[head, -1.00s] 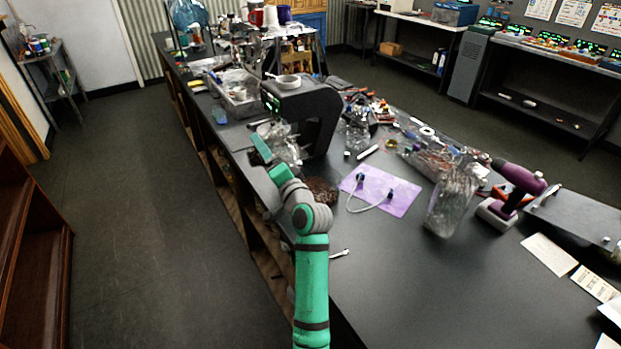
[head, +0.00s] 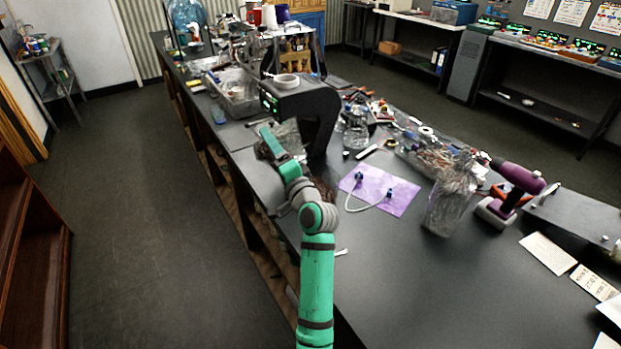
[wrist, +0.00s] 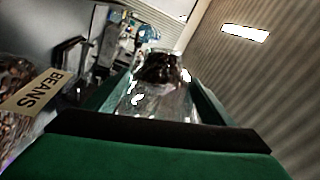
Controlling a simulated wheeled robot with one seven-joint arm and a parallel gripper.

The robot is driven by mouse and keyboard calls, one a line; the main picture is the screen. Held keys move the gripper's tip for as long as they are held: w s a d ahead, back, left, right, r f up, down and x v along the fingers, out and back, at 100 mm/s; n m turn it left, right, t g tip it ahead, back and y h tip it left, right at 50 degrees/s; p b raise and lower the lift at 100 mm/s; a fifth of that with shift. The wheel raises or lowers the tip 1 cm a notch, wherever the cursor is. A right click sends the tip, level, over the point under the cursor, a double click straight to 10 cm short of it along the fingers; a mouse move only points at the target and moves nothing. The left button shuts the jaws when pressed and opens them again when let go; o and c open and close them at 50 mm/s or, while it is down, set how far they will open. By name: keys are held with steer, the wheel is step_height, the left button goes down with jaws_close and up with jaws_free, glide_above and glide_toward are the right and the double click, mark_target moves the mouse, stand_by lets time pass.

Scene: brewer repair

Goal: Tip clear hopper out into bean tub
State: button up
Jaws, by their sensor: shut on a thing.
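My gripper (head: 274,143) is shut on the clear hopper (wrist: 150,98), which lies between its two green fingers in the wrist view. Dark beans (wrist: 163,68) show toward the far end of the hopper. In the head view the hopper (head: 290,134) is partly hidden by my gripper, in front of the black brewer (head: 322,104). The bean tub (wrist: 12,118), clear with a BEANS label and brown contents, is at the left of the wrist view. In the head view my arm mostly covers the tub (head: 325,187).
A purple mat (head: 397,194) with a white hose lies right of my arm. A clear container (head: 447,203) and a purple drill (head: 512,192) stand farther right. Clutter fills the back of the bench.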

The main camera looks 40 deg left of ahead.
steer(key=shift+s+a+r, duration=0.1)
steer(key=shift+s+a, duration=0.1)
steer(key=shift+s, duration=0.05)
steer(key=shift+w+d+r, duration=0.1)
steer(key=shift+w+d, duration=0.1)
steer(key=shift+w, duration=0.05)
steer(key=shift+r+m, duration=0.1)
steer(key=shift+m, duration=0.2)
steer(key=shift+w+d+r, duration=0.15)
steer(key=shift+r+m+t, duration=0.15)
steer(key=shift+m+t, duration=0.15)
steer(key=shift+m, duration=0.1)
steer(key=shift+w+d+r+m, duration=0.1)
steer(key=shift+d+r+m, duration=0.1)
steer(key=shift+m, duration=0.2)
steer(key=shift+w+d+r+m+t, duration=0.1)
steer(key=shift+w+r+m+t, duration=0.1)
steer(key=shift+r+m+t, duration=0.25)
